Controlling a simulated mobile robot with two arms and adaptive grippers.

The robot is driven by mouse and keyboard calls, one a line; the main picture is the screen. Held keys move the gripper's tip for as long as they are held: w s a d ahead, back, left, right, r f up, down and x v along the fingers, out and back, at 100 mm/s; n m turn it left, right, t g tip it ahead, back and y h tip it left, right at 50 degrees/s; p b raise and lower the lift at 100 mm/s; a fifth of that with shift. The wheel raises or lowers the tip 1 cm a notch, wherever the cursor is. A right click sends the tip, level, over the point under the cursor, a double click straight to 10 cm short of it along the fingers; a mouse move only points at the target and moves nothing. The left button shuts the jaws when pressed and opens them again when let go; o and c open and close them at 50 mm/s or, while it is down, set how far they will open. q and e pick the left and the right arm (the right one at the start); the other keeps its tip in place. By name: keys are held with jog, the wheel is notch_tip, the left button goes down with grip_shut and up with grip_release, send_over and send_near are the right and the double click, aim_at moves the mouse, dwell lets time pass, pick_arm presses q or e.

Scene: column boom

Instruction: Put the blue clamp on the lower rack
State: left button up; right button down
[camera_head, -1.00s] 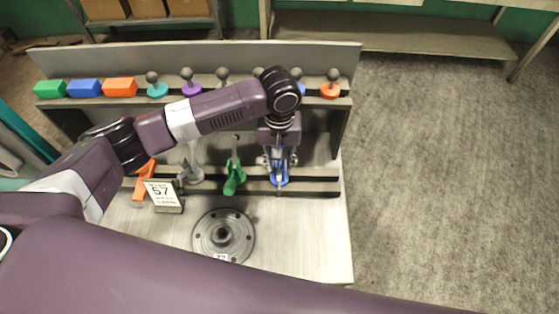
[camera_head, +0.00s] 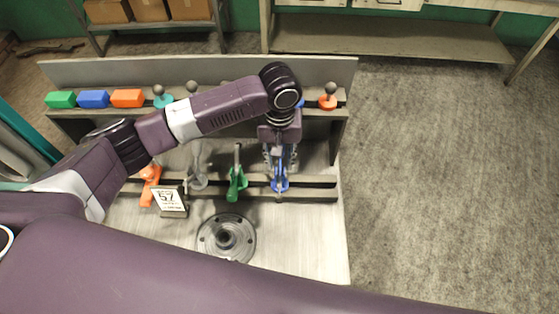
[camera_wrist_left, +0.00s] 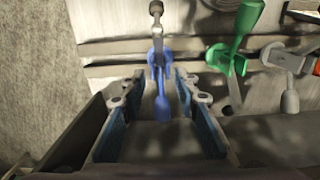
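The blue clamp (camera_head: 280,183) stands at the lower rack (camera_head: 318,190), at the right end of a row of clamps. My left gripper (camera_head: 280,160) comes down over it from above and partly hides its upper part. In the left wrist view the blue clamp (camera_wrist_left: 161,72) lies between the two fingers of my left gripper (camera_wrist_left: 156,98). The fingers are open, with a gap visible on each side of the clamp. My right gripper is not in view.
Green (camera_head: 237,182), grey (camera_head: 197,178) and orange (camera_head: 150,182) clamps stand left of the blue one. A number sign (camera_head: 171,200) and round metal flange (camera_head: 226,238) are in front. Blocks and knobs line the upper shelf (camera_head: 205,103). Floor at right is clear.

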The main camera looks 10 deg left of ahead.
pick_arm(q)
jog(key=shift+r, duration=0.75)
jog(key=shift+o, duration=0.3)
jog(key=o, duration=0.5)
jog(key=shift+f, duration=0.1)
notch_tip(320, 180, up, 12)
